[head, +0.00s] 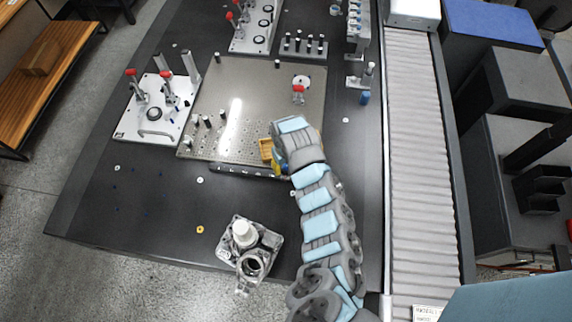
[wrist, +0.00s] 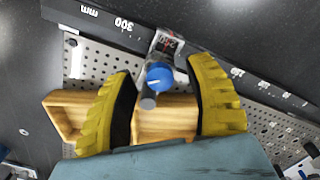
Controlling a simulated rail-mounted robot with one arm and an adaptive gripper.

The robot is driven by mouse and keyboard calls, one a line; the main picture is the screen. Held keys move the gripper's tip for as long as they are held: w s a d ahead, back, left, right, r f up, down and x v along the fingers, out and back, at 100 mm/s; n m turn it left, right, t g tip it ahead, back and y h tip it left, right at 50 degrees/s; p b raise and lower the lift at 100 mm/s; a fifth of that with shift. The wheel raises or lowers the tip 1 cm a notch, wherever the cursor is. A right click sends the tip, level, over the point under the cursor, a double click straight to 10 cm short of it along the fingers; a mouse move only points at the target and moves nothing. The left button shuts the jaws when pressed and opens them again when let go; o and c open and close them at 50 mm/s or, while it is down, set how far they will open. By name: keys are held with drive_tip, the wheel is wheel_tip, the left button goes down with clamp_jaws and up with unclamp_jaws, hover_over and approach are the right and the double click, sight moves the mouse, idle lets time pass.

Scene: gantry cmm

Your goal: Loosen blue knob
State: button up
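The blue knob (wrist: 160,76) is in the upper middle of the wrist view, on a small clear and metal fitting with a dark cylindrical tip below it. The fitting lies by the edge of a black scale. My gripper (wrist: 161,80) has two yellow ribbed fingers, one on each side of the knob, with a visible gap to each. It is open and holds nothing. In the head view my gripper (head: 280,163) is at the front right edge of the perforated plate; the arm largely hides it, and I cannot make out the knob clearly there.
A wooden block with openings (wrist: 72,113) lies behind the fingers. The black scale (wrist: 105,25) runs along the perforated plate (head: 240,105). Clamp fixtures (head: 155,110) stand left, a roller conveyor (head: 415,130) right, and a clear device (head: 245,238) in front.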

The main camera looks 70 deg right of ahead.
sight(286, 166)
drive_tip(key=shift+r, duration=0.1)
wheel_tip(286, 166, up, 12)
idle(0.9)
drive_tip(key=s+d+r+m+y+b, duration=0.1)
drive_tip(key=d+r+m+y+b, duration=0.1)
drive_tip(key=d+m+b, duration=0.65)
drive_tip(key=shift+w+a+f+m+y+b, duration=0.15)
drive_tip(key=shift+a+f+m+y+b, duration=0.3)
drive_tip(key=shift+a+f, duration=1.3)
drive_tip(key=shift+w+a+f+m+y+b, duration=0.1)
drive_tip(key=shift+a+f+m+y+b, duration=0.45)
drive_tip(key=shift+f, duration=2.15)
drive_tip(key=shift+w+a+f+m+y+b, duration=0.2)
drive_tip(key=shift+a+f+m+b, duration=0.3)
drive_tip(key=shift+a+f, duration=1.35)
drive_tip(key=shift+d+f, duration=0.15)
drive_tip(key=shift+f, duration=0.5)
